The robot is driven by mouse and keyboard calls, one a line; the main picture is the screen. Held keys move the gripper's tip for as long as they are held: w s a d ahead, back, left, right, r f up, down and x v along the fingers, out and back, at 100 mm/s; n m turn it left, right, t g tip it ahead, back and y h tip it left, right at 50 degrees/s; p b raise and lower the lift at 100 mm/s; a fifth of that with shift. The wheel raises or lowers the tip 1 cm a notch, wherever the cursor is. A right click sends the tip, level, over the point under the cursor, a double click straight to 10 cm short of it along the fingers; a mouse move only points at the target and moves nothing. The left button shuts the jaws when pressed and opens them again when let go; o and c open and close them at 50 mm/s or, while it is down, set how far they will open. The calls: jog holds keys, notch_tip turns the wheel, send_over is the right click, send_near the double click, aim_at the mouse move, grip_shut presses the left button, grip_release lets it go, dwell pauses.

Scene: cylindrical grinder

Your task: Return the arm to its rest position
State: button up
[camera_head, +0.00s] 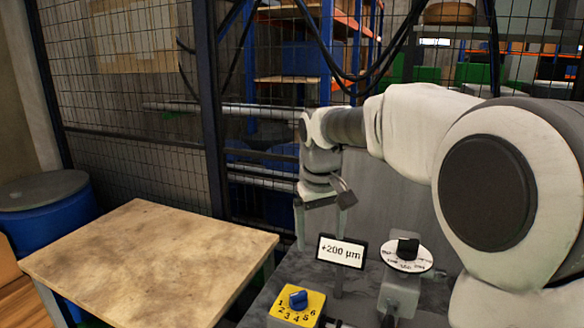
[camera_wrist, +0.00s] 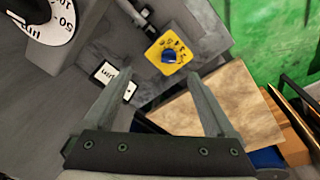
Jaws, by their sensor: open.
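My gripper (camera_head: 320,232) hangs from my bent arm, in the middle of the head view, with its two fingers pointing down. The fingers are spread apart and nothing is between them. In the wrist view the gripper (camera_wrist: 158,80) also shows open and empty. The fingers are above and behind the display sign reading "+200 µm" (camera_head: 341,251) in the head view. A yellow plate with a blue knob (camera_head: 298,305) is at the front, and it also shows in the wrist view (camera_wrist: 169,53). A white dial with a black knob (camera_head: 407,255) stands right of the sign.
A wooden-topped table (camera_head: 145,262) stands at the left, its top bare. A blue barrel (camera_head: 48,215) is behind it at the far left. A wire mesh fence (camera_head: 130,150) with hanging cables runs along the back. The white dial also shows large in the wrist view (camera_wrist: 52,20).

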jog(key=s+d+r+m+t, duration=0.1)
jog(key=s+d+r, duration=0.15)
jog(key=s, duration=0.45)
jog(key=s+d+r+m+t, duration=0.1)
jog(key=s+d, duration=0.2)
jog(key=s, duration=0.4)
jog(key=s+d+f+t, duration=0.1)
jog(key=s+f, duration=0.1)
jog(key=s, duration=0.3)
jog(key=s+d+f+m, duration=0.1)
jog(key=s+f, duration=0.1)
jog(key=s, duration=0.4)
jog(key=shift+s+d+f+m+t, duration=0.15)
jog(key=shift+d+f+m+t, duration=0.15)
jog(key=shift+d+t, duration=0.1)
jog(key=shift+r, duration=0.1)
jog(key=w+a+r+n+g, duration=0.15)
jog(key=w+r, duration=0.25)
jog(key=w, duration=0.5)
jog(key=n+g+b, duration=0.2)
jog(key=n+g, duration=0.1)
jog(key=g, duration=0.1)
send_over(299, 294)
notch_tip(299, 294, down, 12)
notch_tip(299, 294, down, 17)
jog(key=shift+r, duration=0.1)
